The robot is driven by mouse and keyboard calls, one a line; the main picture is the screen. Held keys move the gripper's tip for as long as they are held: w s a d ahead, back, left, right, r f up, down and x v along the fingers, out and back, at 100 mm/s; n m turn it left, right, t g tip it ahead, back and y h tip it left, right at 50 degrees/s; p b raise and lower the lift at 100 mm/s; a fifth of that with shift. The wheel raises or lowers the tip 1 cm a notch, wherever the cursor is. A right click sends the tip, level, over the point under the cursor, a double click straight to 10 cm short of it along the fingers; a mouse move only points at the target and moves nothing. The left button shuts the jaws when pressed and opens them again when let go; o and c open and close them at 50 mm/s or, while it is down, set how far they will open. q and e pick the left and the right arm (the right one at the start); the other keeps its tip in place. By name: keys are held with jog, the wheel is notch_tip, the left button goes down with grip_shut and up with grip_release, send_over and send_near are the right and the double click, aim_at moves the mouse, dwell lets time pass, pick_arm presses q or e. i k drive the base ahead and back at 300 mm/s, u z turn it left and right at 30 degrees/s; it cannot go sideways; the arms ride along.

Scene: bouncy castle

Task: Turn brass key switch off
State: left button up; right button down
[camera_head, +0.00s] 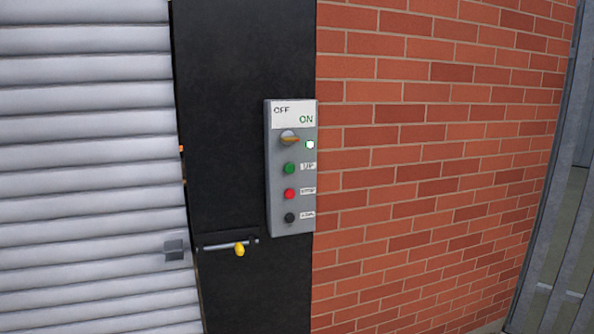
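The brass key switch (290,138) sits near the top of a grey control box (275,205) on a black panel. Its brass-coloured handle lies roughly level and points right, toward the ON side. A white label (293,113) above it reads OFF at left and ON at right in green. A small white lit spot (310,145) shows just right of the switch. Neither of my grippers is in this view.
Below the switch are a green button (289,169), a red button (290,194) and a black button (290,217). A bolt with a yellow knob (240,249) is lower left. A grey roller shutter (90,150) stands left, a brick wall (440,150) right, metal rails (555,220) far right.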

aim_at(287, 137)
jog(key=u, duration=0.15)
jog(key=i, duration=0.9)
jog(key=z, duration=1.9)
jog(key=k, duration=1.25)
jog(key=u, duration=0.85)
jog(key=i, duration=0.5)
jog(key=u, duration=0.45)
